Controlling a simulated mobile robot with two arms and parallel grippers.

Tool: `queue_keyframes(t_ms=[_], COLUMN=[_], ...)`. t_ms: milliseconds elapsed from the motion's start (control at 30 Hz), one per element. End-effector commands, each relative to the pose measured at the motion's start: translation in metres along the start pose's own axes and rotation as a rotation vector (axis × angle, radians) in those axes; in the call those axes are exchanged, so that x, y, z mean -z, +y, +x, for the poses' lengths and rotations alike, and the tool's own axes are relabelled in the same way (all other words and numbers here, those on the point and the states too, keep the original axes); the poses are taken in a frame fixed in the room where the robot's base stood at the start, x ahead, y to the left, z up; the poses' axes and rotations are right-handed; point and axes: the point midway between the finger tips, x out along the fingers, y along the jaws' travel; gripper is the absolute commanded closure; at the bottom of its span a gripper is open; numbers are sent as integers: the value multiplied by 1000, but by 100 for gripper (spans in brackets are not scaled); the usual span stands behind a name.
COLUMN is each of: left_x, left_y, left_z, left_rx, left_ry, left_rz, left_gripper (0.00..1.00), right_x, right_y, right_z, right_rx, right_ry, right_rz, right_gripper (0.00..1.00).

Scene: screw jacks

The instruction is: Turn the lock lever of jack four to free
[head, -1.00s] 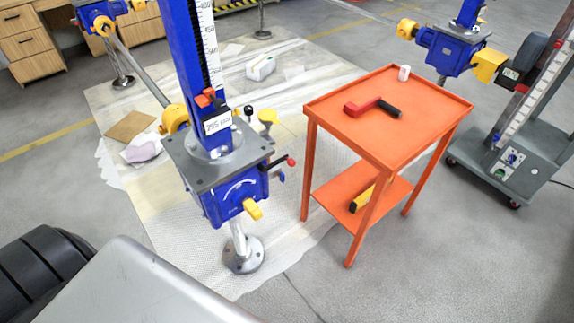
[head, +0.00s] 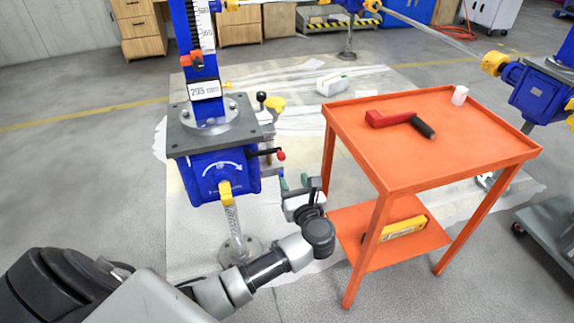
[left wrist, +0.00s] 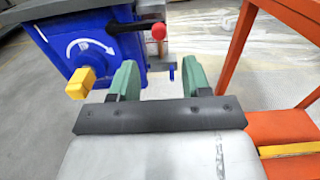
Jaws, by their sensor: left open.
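A blue screw jack (head: 212,172) with a grey top plate stands at the left of the head view; I cannot read a jack number on it. A black lever with a red knob (head: 281,155) sticks out from its right side. The red knob also shows at the top of the left wrist view (left wrist: 158,31). My left gripper (head: 294,183) is open and empty, just below and right of the red knob, apart from it. Its green fingers show in the left wrist view (left wrist: 160,75) with a clear gap between them. My right gripper is out of view.
Another blue jack (head: 540,90) stands farther right.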

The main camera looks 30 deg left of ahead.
Motion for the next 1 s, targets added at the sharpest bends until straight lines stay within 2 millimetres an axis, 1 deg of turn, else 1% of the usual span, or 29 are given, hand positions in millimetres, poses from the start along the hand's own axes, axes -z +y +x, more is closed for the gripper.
queue_keyframes(t_ms=[167,400,533,700,1000], left_x=[-2,-1,-1,0,0], left_y=[0,0,0,0,0], left_z=[24,70,90,103,105], left_rx=[-3,-2,-1,-1,0], left_ry=[-2,-3,-3,0,1], left_rz=[1,5,3,3,2], left_gripper=[52,52,52,52,52], right_x=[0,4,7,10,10], right_y=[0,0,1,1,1], right_z=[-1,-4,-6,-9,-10], right_rx=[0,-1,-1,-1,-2], right_ry=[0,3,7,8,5], right_rz=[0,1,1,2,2], right_gripper=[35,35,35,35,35])
